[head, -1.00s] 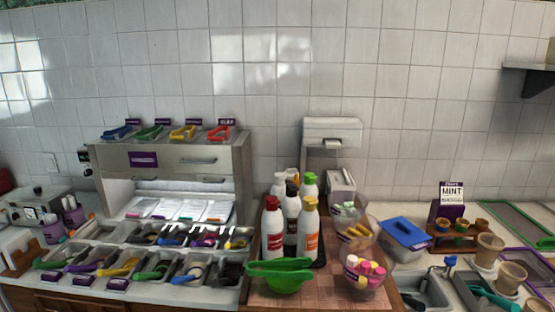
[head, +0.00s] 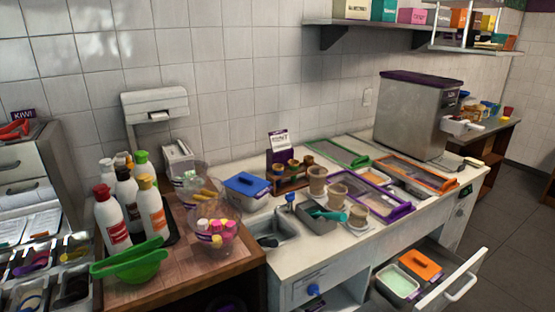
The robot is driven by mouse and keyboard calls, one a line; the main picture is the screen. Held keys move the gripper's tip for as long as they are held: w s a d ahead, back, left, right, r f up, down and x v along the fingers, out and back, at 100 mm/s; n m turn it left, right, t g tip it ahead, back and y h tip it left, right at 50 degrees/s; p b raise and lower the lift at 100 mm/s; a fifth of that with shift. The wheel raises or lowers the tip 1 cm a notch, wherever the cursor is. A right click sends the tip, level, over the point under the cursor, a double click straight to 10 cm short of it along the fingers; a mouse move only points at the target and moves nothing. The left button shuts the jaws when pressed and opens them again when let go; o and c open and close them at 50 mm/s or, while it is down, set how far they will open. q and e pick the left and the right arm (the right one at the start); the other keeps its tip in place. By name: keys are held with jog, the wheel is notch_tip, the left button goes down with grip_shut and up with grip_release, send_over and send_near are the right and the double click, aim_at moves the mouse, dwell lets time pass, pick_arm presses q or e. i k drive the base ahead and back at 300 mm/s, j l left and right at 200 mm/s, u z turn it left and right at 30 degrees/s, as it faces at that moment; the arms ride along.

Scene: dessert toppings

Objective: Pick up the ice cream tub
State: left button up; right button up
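Several tubs could be the ice cream tub, and I cannot tell which one is meant. An open tub with pale green contents (head: 398,283) sits in a pulled-out drawer (head: 452,291) at the lower right. A tub with an orange lid (head: 421,265) lies beside it in the same drawer. A tub with a blue lid (head: 246,185) stands on the white counter, right of the clear bowls. Neither of my grippers is in view.
The open drawer juts out from the white counter (head: 292,255). The counter holds a small sink (head: 268,232), cups (head: 317,181) and purple- and orange-framed trays (head: 425,175). A large steel machine (head: 415,115) stands behind. Bottles (head: 152,210) and a green bowl (head: 133,268) stand left.

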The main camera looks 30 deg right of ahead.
aim_at(393, 283)
jog(key=z, duration=2.1)
jog(key=i+l+u, duration=0.1)
jog(key=u, duration=0.3)
jog(key=l+u, duration=0.2)
jog(key=u, duration=0.15)
jog(key=i+l+u, duration=0.1)
jog(key=u, duration=0.3)
jog(key=l+u, duration=0.2)
jog(key=l, duration=0.5)
jog(key=l+u, duration=0.25)
jog(key=l, duration=0.45)
jog(key=l+u, duration=0.2)
jog(key=l, duration=0.55)
jog(key=k+l+u, duration=0.2)
jog(key=l, duration=0.45)
jog(key=i+l, duration=0.05)
jog(key=i, duration=0.05)
